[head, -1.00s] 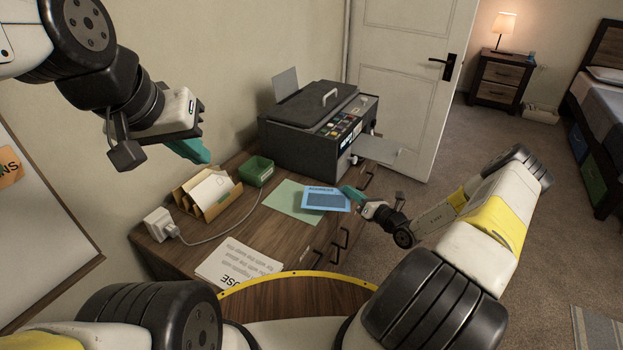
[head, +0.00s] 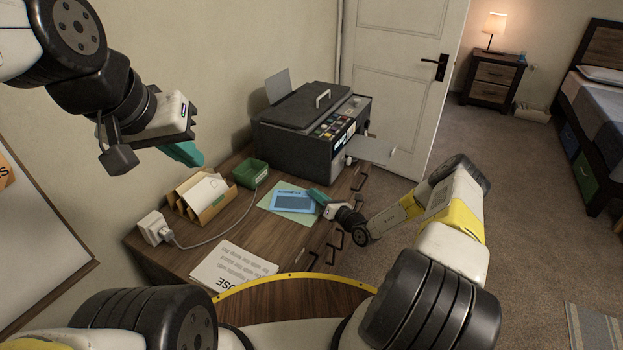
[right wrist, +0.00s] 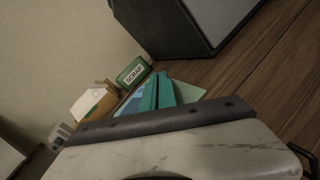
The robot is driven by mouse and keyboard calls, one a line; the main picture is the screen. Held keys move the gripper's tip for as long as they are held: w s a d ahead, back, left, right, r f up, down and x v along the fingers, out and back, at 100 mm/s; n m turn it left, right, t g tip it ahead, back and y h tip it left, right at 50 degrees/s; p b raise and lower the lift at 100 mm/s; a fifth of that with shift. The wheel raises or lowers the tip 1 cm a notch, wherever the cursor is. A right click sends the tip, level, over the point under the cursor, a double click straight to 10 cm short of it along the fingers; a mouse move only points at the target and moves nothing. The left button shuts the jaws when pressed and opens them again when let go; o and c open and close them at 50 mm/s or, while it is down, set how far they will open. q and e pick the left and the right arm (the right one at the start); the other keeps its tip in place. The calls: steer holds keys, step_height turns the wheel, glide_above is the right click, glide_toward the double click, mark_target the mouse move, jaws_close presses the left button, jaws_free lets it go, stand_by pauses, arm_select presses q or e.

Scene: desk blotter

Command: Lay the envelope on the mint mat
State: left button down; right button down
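The blue envelope (head: 292,201), flat with a darker blue panel and printed text, is over the mint mat (head: 301,218) on the desk. Whether it touches the mat or hangs just above it I cannot tell. My right gripper (head: 318,196) is at its right edge, its teal fingers closed on it. In the right wrist view the fingers (right wrist: 158,93) are close together, with part of the envelope (right wrist: 131,103) showing to their left and the mat (right wrist: 188,93) to their right. My left gripper (head: 184,153) is raised and empty near the wall; its finger gap is not clear.
A dark printer (head: 310,125) stands behind the mat. A printed sheet (head: 232,268) lies at the front.

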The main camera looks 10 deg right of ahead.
steer(key=shift+f, duration=0.15)
steer(key=c, duration=2)
jaws_free()
steer(key=shift+o, duration=0.2)
